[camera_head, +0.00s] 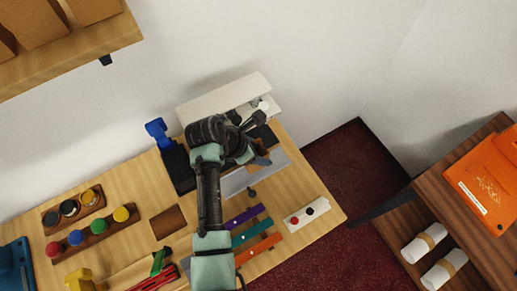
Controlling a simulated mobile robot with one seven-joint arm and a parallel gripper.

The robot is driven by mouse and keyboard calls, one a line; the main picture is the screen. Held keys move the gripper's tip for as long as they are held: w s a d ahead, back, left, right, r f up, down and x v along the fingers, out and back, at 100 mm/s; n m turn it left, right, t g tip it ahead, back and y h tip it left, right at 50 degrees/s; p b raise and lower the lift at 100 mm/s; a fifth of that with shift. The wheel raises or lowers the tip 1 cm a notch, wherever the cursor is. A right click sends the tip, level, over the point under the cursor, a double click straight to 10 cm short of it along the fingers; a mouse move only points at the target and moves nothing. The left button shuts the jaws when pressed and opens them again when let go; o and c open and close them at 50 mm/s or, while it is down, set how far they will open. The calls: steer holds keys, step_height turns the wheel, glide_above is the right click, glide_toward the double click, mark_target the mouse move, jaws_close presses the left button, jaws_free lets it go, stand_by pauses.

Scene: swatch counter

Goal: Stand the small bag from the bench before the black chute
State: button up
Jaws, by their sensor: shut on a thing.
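My arm reaches up over the counter, and my gripper (256,126) is over the white box-like unit (225,97) by the wall. The gripper is shut on a small brown thing, likely the small bag (262,144), which shows only in part below the dark gripper. Whether its base touches anything is hidden. A dark part, perhaps the black chute (264,133), shows at the front of the white unit close to the gripper; I cannot tell its shape. A grey-blue piece lies just below the brown thing.
A black stand with a blue top (157,130) is left of my arm. Color pots (97,227), colored strips (252,233) and a white block with buttons (306,213) lie on the wooden counter (140,207). A brown table (470,170) with an orange case stands right.

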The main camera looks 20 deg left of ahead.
steer(key=shift+a+f, duration=0.2)
steer(key=shift+f, duration=0.15)
step_height(320, 180, down, 5)
steer(key=b, duration=0.6)
steer(key=shift+f+b, duration=0.4)
steer(key=shift+f, duration=0.25)
stand_by(1.1)
steer(key=o, duration=1.4)
steer(key=v, duration=1.3)
steer(key=shift+d, duration=0.2)
